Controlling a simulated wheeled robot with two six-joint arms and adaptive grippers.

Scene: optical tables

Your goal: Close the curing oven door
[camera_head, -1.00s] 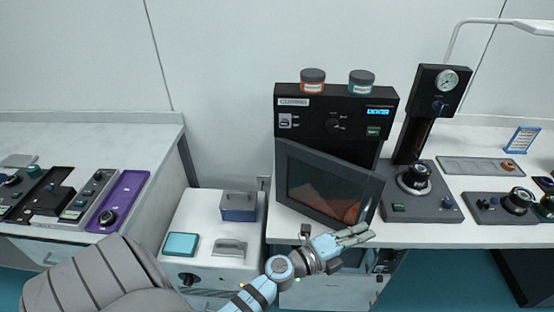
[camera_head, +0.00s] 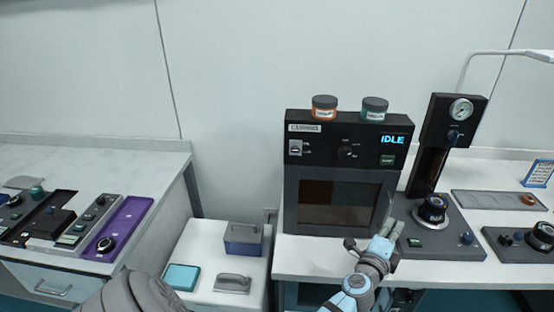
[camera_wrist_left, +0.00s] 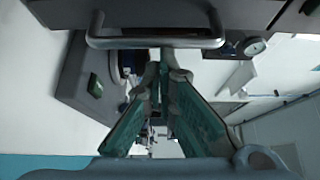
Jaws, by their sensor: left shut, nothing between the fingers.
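The curing oven (camera_head: 345,142) is a dark box with a control panel and a lit display reading IDLE. Its door (camera_head: 340,222), with a dark window, now looks flush or nearly flush with the oven front. A small gap along its edges cannot be ruled out. My left gripper (camera_head: 394,228) is at the door's lower right edge, shut and empty. In the left wrist view the fingers (camera_wrist_left: 165,68) point at the door's bar handle (camera_wrist_left: 155,42) and sit just beside it; contact is unclear. My right gripper is not in view.
Two jars, orange (camera_head: 324,107) and teal (camera_head: 374,109), stand on the oven. A gauge stand (camera_head: 432,150) with a dark base (camera_head: 430,240) is close on the right. A white cabinet (camera_head: 200,262) with a blue-grey box (camera_head: 243,238) stands left.

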